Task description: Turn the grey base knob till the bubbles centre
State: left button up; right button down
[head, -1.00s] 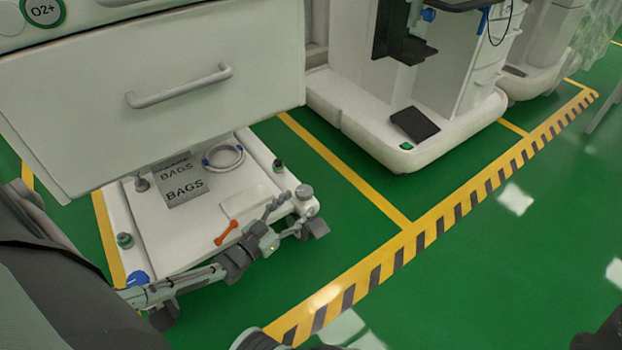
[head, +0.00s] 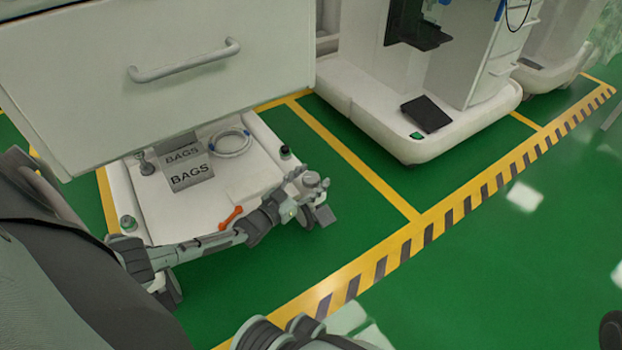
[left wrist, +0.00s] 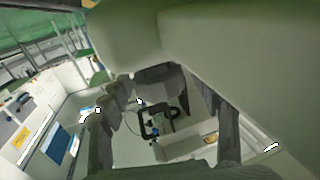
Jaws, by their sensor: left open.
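The grey base knob (head: 311,179) sits on the front right corner of the white cart base (head: 160,205). My left gripper (head: 304,190) is open at that corner, with its fingers close around or beside the knob; contact cannot be told. One round bubble level (head: 285,152) with a dark green top stands on the base's right edge. Another green bubble level (head: 127,222) is at the front left. The bubbles themselves are too small to read. In the left wrist view, the knob cannot be made out. My right gripper is not in view.
An orange handle-like piece (head: 231,218) lies on the base near my left forearm. A BAGS card (head: 188,172) and a coiled hose (head: 231,143) are farther back. The cart's drawer (head: 170,95) overhangs the base.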

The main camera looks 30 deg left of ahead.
pick_arm(q)
jog(key=c, duration=1.2)
jog(key=shift+d+r+n+y+p, duration=0.1)
jog(key=shift+r+n+y+p, duration=0.1)
jog(key=shift+n+y+p, duration=0.55)
jog(key=shift+f+y, duration=0.15)
jog(key=shift+y, duration=0.4)
jog(key=o, duration=1.2)
jog(key=s, duration=1.2)
